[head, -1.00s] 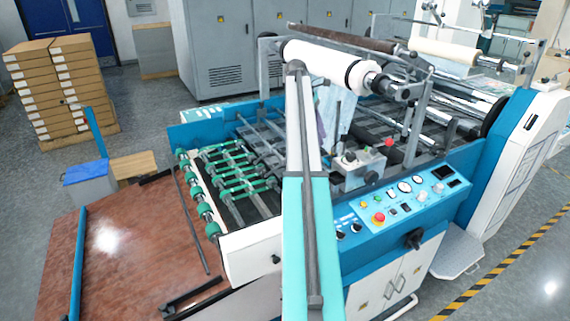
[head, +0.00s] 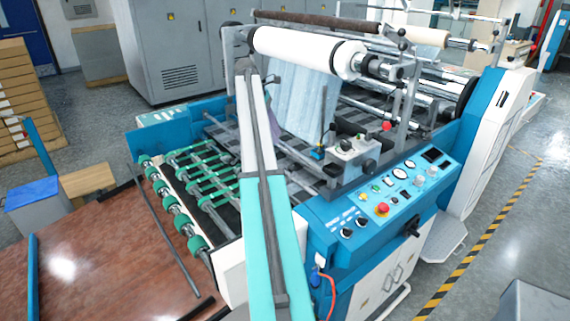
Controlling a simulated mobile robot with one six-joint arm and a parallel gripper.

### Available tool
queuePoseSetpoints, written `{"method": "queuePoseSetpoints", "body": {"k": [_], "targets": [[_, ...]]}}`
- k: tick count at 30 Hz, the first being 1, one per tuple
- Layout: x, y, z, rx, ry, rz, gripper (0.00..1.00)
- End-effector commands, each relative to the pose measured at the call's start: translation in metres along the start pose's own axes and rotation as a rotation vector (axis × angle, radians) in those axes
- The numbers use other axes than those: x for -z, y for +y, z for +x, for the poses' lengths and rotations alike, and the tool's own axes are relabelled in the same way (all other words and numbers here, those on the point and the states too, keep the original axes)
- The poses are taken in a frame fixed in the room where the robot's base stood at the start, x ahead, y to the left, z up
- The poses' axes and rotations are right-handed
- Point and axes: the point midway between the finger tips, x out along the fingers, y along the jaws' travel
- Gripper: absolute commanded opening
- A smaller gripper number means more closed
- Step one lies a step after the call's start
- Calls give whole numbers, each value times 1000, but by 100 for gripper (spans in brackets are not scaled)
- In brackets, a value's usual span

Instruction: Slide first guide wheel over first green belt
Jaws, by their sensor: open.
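Several green belts (head: 208,196) run side by side over the feed end of the laminating machine, left of my arm. Green rollers (head: 182,222) sit in a row on the shaft along the machine's left edge. Metal cross bars (head: 225,145) lie above and beside the belts. No guide wheel can be told apart at this size, nor which belt is the first. My white and teal arm rises across the middle of the head view and covers part of the belts. My gripper is not visible in this view.
A control panel (head: 390,190) faces front, right of my arm. A large white roll (head: 305,52) hangs above the machine. A brown table (head: 100,260) adjoins at the left, with a blue-topped box (head: 33,193) behind it. Open floor (head: 500,230) lies at the right.

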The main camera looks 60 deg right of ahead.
Motion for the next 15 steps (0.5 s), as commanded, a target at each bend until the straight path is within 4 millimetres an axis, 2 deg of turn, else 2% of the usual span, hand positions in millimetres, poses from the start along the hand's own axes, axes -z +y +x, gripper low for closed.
{"method": "queuePoseSetpoints", "body": {"k": [8,15], "targets": [[0,0,0,0,0,0,42],[-1,-1,10,2,0,0,42]]}}
